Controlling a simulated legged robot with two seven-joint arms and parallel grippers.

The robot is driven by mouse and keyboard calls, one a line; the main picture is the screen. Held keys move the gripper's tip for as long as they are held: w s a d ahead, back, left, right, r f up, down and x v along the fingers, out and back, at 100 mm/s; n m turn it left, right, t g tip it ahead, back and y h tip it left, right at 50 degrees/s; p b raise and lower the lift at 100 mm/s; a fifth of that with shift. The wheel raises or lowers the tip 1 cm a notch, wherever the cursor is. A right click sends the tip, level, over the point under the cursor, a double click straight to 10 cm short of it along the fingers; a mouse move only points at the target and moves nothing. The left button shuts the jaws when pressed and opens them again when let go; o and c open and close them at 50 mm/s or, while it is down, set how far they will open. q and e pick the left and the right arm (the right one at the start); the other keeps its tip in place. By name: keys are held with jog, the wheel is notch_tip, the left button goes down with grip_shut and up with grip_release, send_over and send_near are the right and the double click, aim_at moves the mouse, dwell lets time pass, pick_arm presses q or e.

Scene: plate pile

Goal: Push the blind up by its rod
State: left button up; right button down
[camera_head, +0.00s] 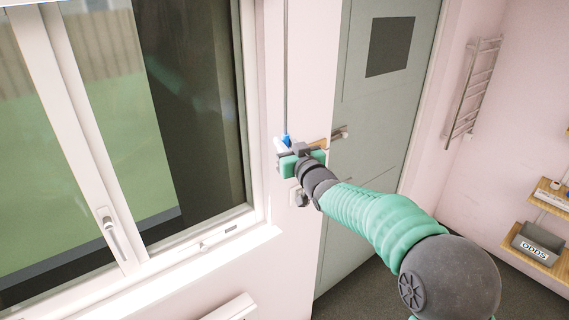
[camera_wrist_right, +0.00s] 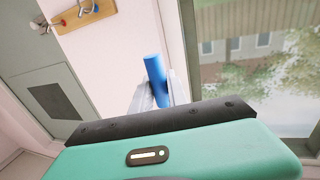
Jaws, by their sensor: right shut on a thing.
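The blind's rod (camera_head: 285,70) is thin and grey and hangs upright on the wall strip just right of the window. Its blue handle (camera_head: 286,140) is at the lower end. My right gripper (camera_head: 286,152) is shut on the blue handle, which also shows in the right wrist view (camera_wrist_right: 155,72) standing up between the fingers. The fingertips are partly hidden behind the gripper body in the wrist view. I cannot make out the blind itself in either view. My left gripper is not in view.
The window (camera_head: 190,110) with its white frame stands left of the gripper. A grey-green door (camera_head: 375,120) is to the right. A wooden hook board (camera_wrist_right: 88,14) is on the wall close by. A towel rail (camera_head: 472,90) and shelves (camera_head: 545,250) are farther right.

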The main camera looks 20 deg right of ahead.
aim_at(286, 109)
notch_tip(286, 109, up, 9)
jog(key=p, duration=0.3)
jog(key=shift+f+p, duration=0.1)
jog(key=shift+p, duration=0.2)
jog(key=shift+r, duration=0.55)
jog(key=c, duration=1.6)
grip_release()
jog(key=shift+w, duration=0.1)
jog(key=shift+o, duration=1.5)
jog(key=shift+s+f, duration=0.1)
jog(key=shift+s, duration=0.15)
jog(key=shift+d+f, duration=0.1)
jog(key=shift+f, duration=0.05)
